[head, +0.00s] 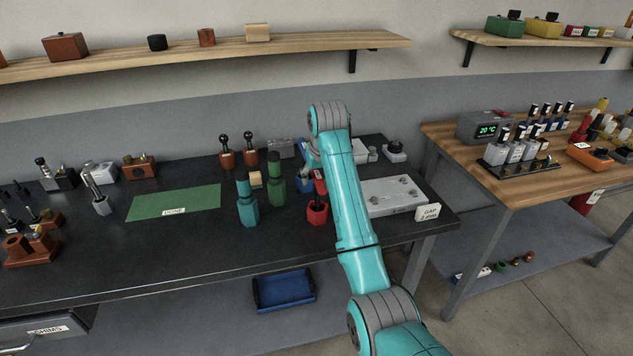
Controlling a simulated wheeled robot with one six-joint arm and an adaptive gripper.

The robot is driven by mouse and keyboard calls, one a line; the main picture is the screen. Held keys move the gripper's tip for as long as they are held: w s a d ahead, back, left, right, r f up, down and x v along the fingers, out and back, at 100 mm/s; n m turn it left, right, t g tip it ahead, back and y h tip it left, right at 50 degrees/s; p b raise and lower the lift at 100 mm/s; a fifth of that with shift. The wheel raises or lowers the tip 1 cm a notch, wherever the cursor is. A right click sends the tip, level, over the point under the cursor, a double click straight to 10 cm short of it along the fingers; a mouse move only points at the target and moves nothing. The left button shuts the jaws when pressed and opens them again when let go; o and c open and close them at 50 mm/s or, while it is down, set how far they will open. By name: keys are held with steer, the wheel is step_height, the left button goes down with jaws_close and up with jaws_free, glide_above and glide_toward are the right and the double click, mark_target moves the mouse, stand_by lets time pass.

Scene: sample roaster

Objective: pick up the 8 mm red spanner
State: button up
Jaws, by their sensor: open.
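A red upright tool with a wider base (317,211) stands on the black bench, just left of my forearm. It looks like the red spanner, but its size marking is not readable. Its upper part is close below my wrist. Similar upright tools stand nearby: a teal one (246,205), a green one (277,185) and a blue one (304,184) that is partly hidden. My gripper (313,168) is open, small and partly hidden by my arm, close above the red tool. I cannot tell whether it touches it.
A grey plate (395,197) with a "GAP" card (429,212) lies right of my arm. A green "DONE" mat (175,203) lies left with clear space. Two brown-based tools (226,155) stand behind. A wooden bench (540,185) is at right; a shelf (200,50) hangs above.

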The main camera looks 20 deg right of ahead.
jaws_close()
stand_by(0.3)
